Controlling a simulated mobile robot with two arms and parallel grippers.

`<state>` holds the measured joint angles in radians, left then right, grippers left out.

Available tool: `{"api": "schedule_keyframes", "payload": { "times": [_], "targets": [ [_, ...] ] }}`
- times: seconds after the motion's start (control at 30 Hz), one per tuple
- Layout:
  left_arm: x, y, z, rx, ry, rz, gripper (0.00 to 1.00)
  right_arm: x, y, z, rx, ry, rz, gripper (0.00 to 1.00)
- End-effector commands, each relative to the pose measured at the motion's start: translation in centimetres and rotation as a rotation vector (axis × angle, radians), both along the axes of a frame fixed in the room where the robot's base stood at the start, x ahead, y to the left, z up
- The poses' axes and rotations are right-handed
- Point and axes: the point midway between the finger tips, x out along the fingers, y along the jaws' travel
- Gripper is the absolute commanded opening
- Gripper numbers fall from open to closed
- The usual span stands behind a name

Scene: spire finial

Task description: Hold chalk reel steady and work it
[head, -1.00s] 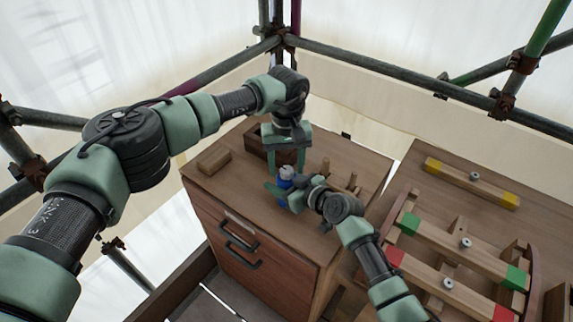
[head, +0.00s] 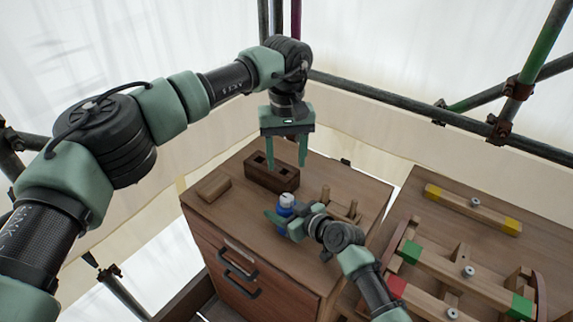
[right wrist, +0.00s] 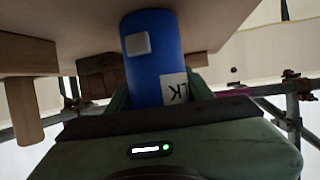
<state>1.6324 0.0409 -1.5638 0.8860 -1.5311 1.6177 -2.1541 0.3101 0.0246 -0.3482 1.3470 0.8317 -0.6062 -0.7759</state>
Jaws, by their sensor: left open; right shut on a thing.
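The chalk reel (head: 286,203) is a blue cylinder with a pale top, upright on the wooden cabinet top. It also shows in the right wrist view (right wrist: 152,52), with a grey square patch and a white label whose visible letters read "LK". My right gripper (head: 281,220) is shut on the reel from the front, one finger on each side in the wrist view.
A dark wooden block with square holes (head: 270,177) stands behind the reel. A small wooden block (head: 214,188) lies to the left, and a wooden piece with pegs (head: 343,206) stands to the right. A bench with colour-ended wooden bars (head: 460,267) is at right. Scaffold poles (head: 440,115) run behind.

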Motion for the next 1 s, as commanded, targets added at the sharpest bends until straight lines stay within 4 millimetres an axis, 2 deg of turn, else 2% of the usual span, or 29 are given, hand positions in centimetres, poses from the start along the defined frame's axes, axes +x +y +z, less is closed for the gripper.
{"api": "schedule_keyframes", "payload": {
  "times": [0.27,0.3,0.4,0.77,1.0],
  "targets": [
    [0.0,0.0,0.0,0.0,0.0,-0.001,0.53,-0.1,0.0,-0.1,0.0,0.002,0.001,0.06],
    [0.0,0.0,0.0,0.0,0.0,-0.001,0.53,-0.1,0.0,-0.1,0.0,0.002,0.001,0.54],
    [0.0,0.0,0.0,-0.001,0.0,-0.001,0.53,0.0,0.0,-0.1,0.0,0.001,0.001,0.77],
    [0.0,0.0,0.0,-0.001,0.0,-0.001,0.53,-0.2,-0.2,0.1,-0.001,0.0,0.0,0.77],
    [0.0,0.0,0.0,-0.001,0.0,-0.001,0.53,-2.4,-2.4,1.2,-0.003,-0.002,-0.001,0.77]
  ]
}}
